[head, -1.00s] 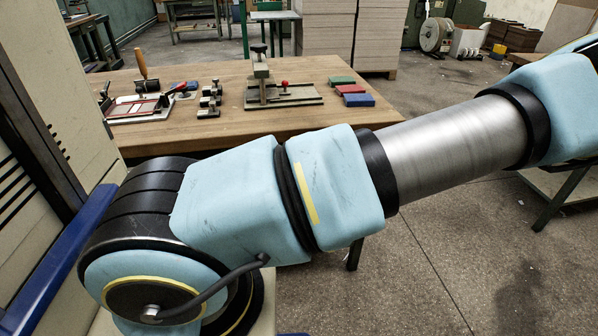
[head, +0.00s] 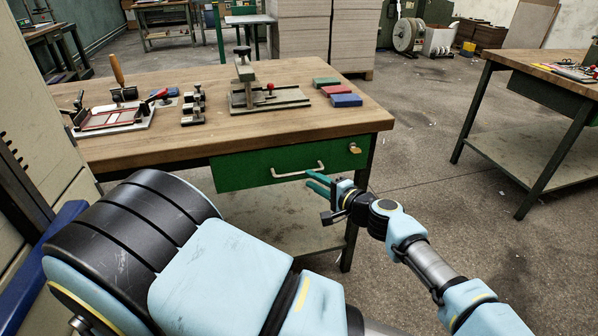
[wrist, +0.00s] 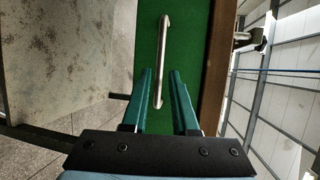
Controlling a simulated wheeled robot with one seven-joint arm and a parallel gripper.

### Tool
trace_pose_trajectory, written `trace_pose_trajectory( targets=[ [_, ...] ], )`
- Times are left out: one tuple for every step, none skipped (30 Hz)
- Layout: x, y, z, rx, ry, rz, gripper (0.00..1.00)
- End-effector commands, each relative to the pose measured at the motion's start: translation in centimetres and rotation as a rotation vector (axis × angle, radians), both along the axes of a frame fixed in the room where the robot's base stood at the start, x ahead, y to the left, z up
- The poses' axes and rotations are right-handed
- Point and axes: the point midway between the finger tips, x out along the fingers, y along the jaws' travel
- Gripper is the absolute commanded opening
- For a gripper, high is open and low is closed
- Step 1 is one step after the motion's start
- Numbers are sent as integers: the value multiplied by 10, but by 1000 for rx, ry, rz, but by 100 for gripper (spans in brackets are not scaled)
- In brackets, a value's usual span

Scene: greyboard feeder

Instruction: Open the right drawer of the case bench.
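The wooden case bench (head: 150,147) stands ahead with a green drawer (head: 240,172) under its right part, flush with the front and apparently shut. A bar handle (head: 284,174) crosses the drawer front. My gripper (head: 309,178) is near the handle's right end, with its two green fingers apart and empty. In the wrist view, the gripper (wrist: 161,72) points at the drawer front (wrist: 193,40), and the handle (wrist: 162,55) runs lengthwise, its lower end appearing between the fingers. I cannot tell how far the fingertips are from the handle. My arm hides the bench's lower left front.
A brass-coloured lock or key (head: 355,148) is at the drawer's right end. A clamp fixture (head: 268,98), a red-framed jig (head: 112,117) and coloured blocks (head: 346,100) rest on the bench. Another bench (head: 540,68) stands at right, with open floor between.

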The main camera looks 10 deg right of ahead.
Motion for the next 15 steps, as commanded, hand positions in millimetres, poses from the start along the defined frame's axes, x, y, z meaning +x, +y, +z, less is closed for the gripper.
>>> trace_pose_trajectory(
  targets=[
    [9, 7, 0, 2, 0, 5, 27],
    [14, 9, -1, 1, -1, 4, 27],
    [20, 13, -2, 1, 0, 5, 27],
    [24, 15, -3, 1, 1, 3, 27],
    [29, 18, -4, 2, 1, 4, 27],
    [33, 21, -5, 2, 1, 4, 27],
    [37, 23, -6, 1, 1, 3, 27],
    [40, 24, -7, 1, 1, 3, 27],
    [44, 26, -8, 1, 1, 2, 27],
    [46, 27, -9, 1, 1, 2, 27],
    [48, 28, -9, 1, 1, 2, 27],
    [50, 30, -10, 0, 1, 2, 27],
    [51, 30, -10, 0, 1, 2, 27],
    [52, 31, -11, 0, 1, 2, 27],
    [52, 31, -11, 0, 1, 1, 27]
  ],
)
